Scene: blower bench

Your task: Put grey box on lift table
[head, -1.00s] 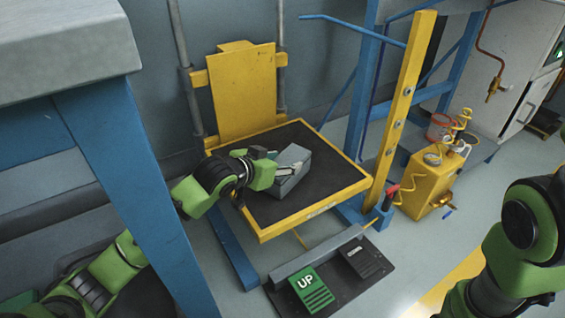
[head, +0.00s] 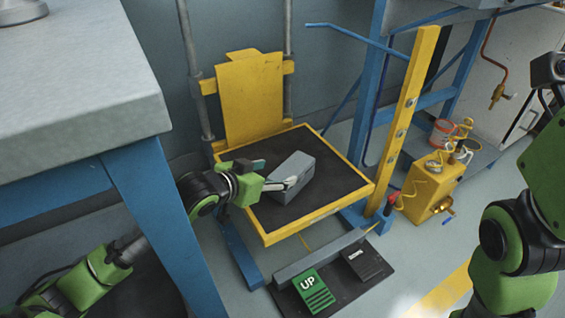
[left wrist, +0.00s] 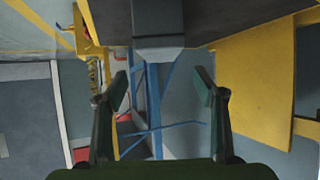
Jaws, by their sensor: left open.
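The grey box (head: 301,184) rests on the black top of the yellow-rimmed lift table (head: 330,205), near its middle. In the left wrist view the box (left wrist: 157,22) shows at the top centre, beyond the fingertips. My left gripper (head: 277,173) is open at the left side of the box, with one finger close to its near side; I cannot tell whether they touch. The left wrist view shows both fingers (left wrist: 160,88) apart with nothing between them. My right arm is at the right edge, and its gripper is out of view.
A grey bench with blue legs (head: 85,95) stands at the left, close to my left arm. A yellow post (head: 406,120) rises at the table's right. Pedals marked UP (head: 313,291) lie on the floor in front. A yellow canister (head: 432,185) stands farther right.

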